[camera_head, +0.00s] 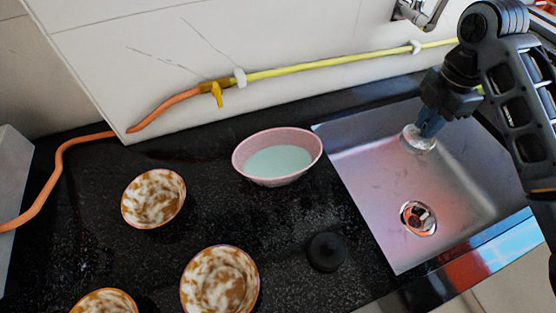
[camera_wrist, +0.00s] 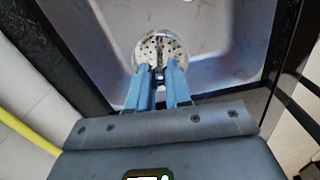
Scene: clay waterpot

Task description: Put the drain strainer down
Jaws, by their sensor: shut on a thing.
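The drain strainer (camera_head: 418,140) is a round, pale metal disc with small holes. It also shows in the wrist view (camera_wrist: 158,48), at the tips of my gripper's blue fingers. My gripper (camera_head: 432,122) is shut on the strainer, over the far part of the metal sink (camera_head: 365,190). In the wrist view the two fingers (camera_wrist: 159,76) are close together at the strainer's near side. I cannot tell whether the strainer touches the sink floor. The sink's drain hole (camera_head: 418,218) lies nearer, below the gripper in the head view.
A pink oval bowl with pale liquid (camera_head: 278,178) stands left of the sink. Several brown-and-white bowls (camera_head: 153,198) and a black round object (camera_head: 326,251) are on the dark counter (camera_head: 100,240). A yellow pipe (camera_head: 340,62) runs along the wall behind. The sink's near floor is clear around the drain.

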